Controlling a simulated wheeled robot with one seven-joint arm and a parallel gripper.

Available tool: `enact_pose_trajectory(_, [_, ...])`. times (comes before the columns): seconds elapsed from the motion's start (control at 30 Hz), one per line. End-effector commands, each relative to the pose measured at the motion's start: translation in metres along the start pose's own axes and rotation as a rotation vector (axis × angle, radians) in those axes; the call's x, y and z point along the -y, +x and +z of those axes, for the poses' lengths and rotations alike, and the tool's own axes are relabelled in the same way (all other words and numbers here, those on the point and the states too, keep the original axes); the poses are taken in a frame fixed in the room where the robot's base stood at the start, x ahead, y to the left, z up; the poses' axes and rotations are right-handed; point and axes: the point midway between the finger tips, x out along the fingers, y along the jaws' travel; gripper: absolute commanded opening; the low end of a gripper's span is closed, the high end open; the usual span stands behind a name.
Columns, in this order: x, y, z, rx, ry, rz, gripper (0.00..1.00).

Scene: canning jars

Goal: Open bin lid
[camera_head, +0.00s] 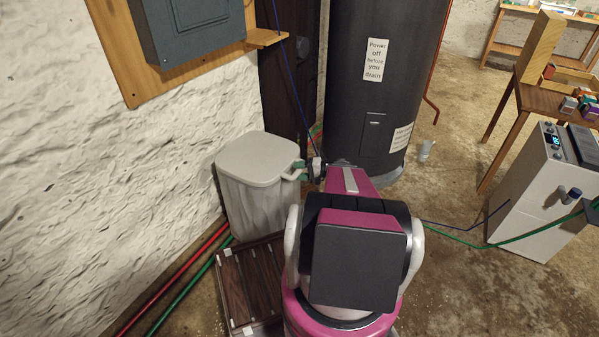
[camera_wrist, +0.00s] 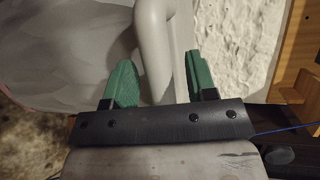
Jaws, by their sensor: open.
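The bin (camera_head: 258,208) is light grey and stands upright against the white wall in the head view. Its lid (camera_head: 256,157) lies closed on top, with a loop handle (camera_head: 293,176) on the right side. My gripper (camera_head: 303,171) is at this handle, coming from the right. In the wrist view the pale handle (camera_wrist: 154,45) passes between the two green fingers of my gripper (camera_wrist: 158,66). The fingers are open, one on each side of it. The left finger is close to the handle; whether it touches cannot be told. My arm hides part of the floor right of the bin.
A black tank (camera_head: 345,90) stands just behind my arm. A dark slatted wooden crate (camera_head: 240,290) lies in front of the bin. Red and green pipes (camera_head: 178,277) run along the wall. A grey wall box (camera_head: 190,28) hangs above. A white unit (camera_head: 540,195) stands far right.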

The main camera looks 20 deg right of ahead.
Motion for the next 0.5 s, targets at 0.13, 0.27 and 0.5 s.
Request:
enact_pose_trajectory(0.13, [0.0,0.0027,0.0001,0.0,0.0,0.0,0.52])
enact_pose_trajectory(0.27, [-0.0001,0.0026,0.0001,0.0,0.0,0.0,0.52])
enact_pose_trajectory(0.5, [-0.0002,0.0024,0.0001,0.0,0.0,0.0,0.0])
